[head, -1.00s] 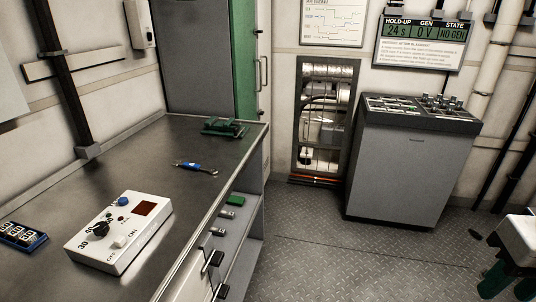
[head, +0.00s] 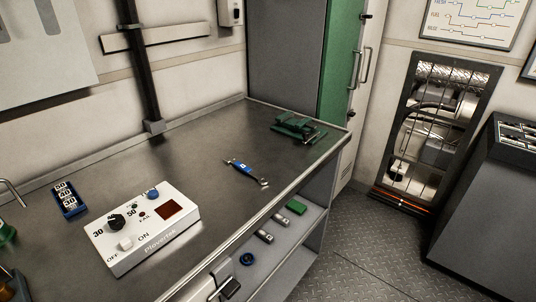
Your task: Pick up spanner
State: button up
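A white control box (head: 145,228) stands on the bench at front left, with a blue counter block (head: 68,199) behind it. A green vice (head: 298,128) sits at the bench's far right corner. A shelf (head: 290,240) with small items is below. Open floor (head: 360,260) lies to the right.

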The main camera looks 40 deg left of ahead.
aim_at(243, 169)
jog(key=i, duration=1.2)
jog(key=u, duration=2.75)
jog(key=i, duration=0.5)
jog(key=u, duration=0.05)
